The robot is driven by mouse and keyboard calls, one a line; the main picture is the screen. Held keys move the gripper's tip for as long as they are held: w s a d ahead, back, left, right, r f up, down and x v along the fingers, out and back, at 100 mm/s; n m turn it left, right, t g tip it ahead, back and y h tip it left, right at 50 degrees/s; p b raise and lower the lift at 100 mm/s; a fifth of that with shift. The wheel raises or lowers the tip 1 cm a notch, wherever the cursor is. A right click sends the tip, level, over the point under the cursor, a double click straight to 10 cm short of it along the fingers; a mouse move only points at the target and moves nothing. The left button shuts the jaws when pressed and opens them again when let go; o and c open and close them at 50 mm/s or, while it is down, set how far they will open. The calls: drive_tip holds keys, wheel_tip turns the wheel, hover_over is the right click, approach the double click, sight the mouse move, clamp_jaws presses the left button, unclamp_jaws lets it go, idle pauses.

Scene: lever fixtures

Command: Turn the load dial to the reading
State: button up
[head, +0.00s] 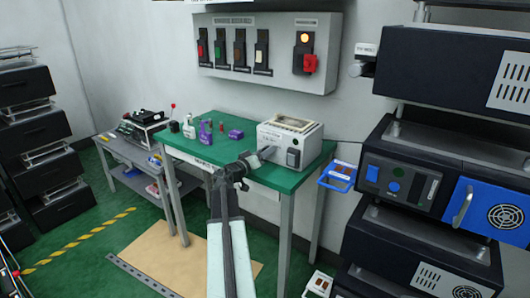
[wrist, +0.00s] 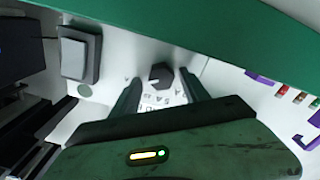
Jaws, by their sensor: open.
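The load dial (wrist: 161,76) is a dark faceted knob on a pale panel, with letters printed around its near side. The panel appears to be the front of a white box (head: 291,134) on the green table. My gripper (head: 246,167) is at the front of this box in the head view and covers most of the dial there. In the wrist view its two fingers are spread, one on each side of the dial, with visible gaps. Nothing is held. The dial's pointer and reading are too small to tell.
A grey rocker switch (wrist: 79,58) is beside the dial on the panel. Purple items (head: 206,130) and small bottles stand left of the box on the green table (head: 190,150). A switch panel (head: 264,50) hangs on the wall. Dark racks (head: 410,200) stand at right.

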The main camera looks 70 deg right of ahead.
clamp_jaws()
drive_tip(key=shift+f+n, duration=0.1)
drive_tip(key=shift+n, duration=1.4)
unclamp_jaws()
